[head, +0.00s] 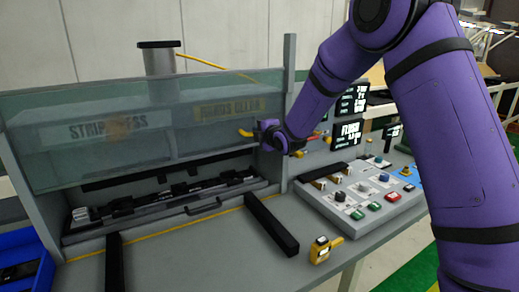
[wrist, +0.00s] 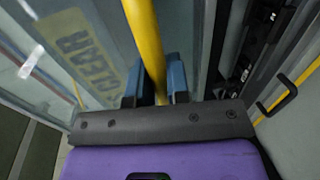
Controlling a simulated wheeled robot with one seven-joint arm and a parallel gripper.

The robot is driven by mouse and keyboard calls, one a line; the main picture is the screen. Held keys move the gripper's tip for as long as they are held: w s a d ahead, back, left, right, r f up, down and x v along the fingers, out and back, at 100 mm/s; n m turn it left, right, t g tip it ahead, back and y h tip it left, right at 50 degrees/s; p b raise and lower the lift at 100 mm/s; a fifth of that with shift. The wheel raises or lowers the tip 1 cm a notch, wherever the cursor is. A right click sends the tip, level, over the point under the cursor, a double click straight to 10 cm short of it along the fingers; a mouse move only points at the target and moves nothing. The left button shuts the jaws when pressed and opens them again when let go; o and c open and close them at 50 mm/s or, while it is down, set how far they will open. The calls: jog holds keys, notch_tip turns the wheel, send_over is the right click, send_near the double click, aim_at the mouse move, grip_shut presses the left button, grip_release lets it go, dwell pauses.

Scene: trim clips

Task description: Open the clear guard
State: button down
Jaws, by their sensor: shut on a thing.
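The clear guard (head: 160,155) is a see-through panel across the front of the press, with "STRIP PRESS" and "HANDS CLEAR" labels. Its lower edge stands above the press bed, leaving a gap. In the wrist view the guard (wrist: 45,55) fills the left side. A yellow handle (wrist: 146,35) runs between the blue fingertips of my gripper (wrist: 154,82), which is shut on it. In the head view my gripper (head: 270,136) is at the guard's right end, and only short ends of the handle (head: 245,132) show beside it.
Below the guard lies the dark press bed (head: 165,205) with a small black pull handle (head: 203,207). Two black rails cross the grey table. A control panel (head: 375,195) with buttons stands right, a yellow device (head: 321,249) in front, and a blue bin (head: 22,262) at left.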

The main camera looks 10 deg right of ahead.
jog(key=shift+r, duration=0.95)
jog(key=c, duration=1.1)
grip_release()
jog(key=shift+s, duration=0.1)
jog(key=v, duration=1)
jog(key=shift+s, duration=0.3)
jog(key=shift+d, duration=0.15)
